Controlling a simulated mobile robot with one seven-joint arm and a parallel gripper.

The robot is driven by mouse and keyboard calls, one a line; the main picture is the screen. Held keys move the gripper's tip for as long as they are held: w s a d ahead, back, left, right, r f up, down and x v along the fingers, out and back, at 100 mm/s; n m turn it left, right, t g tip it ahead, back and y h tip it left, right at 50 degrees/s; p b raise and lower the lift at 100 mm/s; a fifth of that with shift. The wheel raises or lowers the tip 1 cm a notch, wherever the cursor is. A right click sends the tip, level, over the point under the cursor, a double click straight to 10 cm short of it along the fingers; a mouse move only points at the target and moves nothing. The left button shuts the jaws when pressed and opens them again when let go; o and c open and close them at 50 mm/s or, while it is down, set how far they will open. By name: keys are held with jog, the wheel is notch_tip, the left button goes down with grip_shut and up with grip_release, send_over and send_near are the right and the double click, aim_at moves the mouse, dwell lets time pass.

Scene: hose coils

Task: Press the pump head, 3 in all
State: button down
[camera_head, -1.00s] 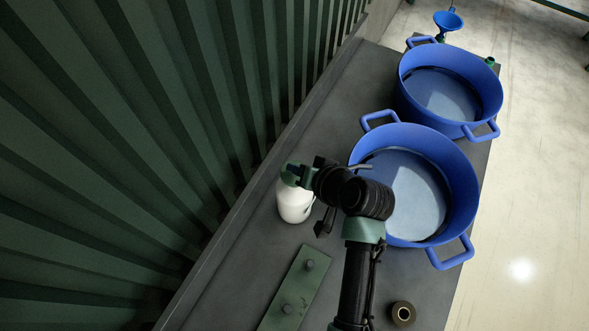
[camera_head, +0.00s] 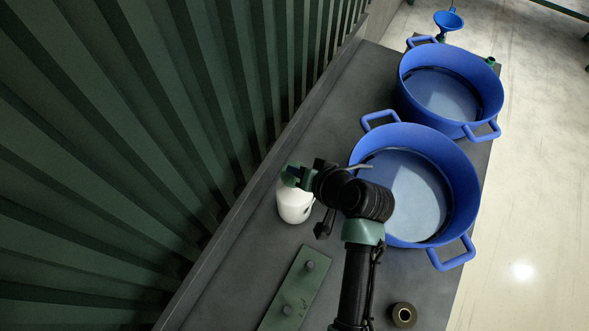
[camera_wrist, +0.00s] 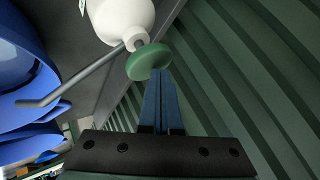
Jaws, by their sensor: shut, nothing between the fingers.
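The pump bottle (camera_head: 294,207) is white and stands upright on the dark bench, left of the near blue tub. Its white body also shows at the top of the wrist view (camera_wrist: 122,18). In the wrist view its round green pump head (camera_wrist: 148,62) sits on a short neck, with a long grey spout (camera_wrist: 75,77) reaching left towards the blue tubs. My gripper (camera_wrist: 158,73) is shut and empty. Its blue-grey fingertips are at the pump head's edge; I cannot tell whether they touch it. In the head view my wrist partly hides the bottle's top.
Two blue two-handled tubs stand on the bench, one near (camera_head: 462,185) and one farther (camera_head: 493,92). A green plate with knobs (camera_head: 292,290) and a dark roll (camera_head: 403,314) lie in front. A blue funnel (camera_head: 448,20) is at the far end. A corrugated green wall (camera_head: 120,120) borders the left.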

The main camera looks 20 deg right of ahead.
jog(key=shift+f+b, duration=0.5)
jog(key=shift+f, duration=0.4)
dwell(0.4)
jog(key=shift+r, duration=0.1)
jog(key=shift+r+p, duration=1.65)
jog(key=shift+p, duration=0.1)
notch_tip(320, 180, up, 5)
jog(key=p, duration=0.4)
jog(key=shift+r+p, duration=0.1)
jog(key=shift+p, duration=0.3)
dwell(1.5)
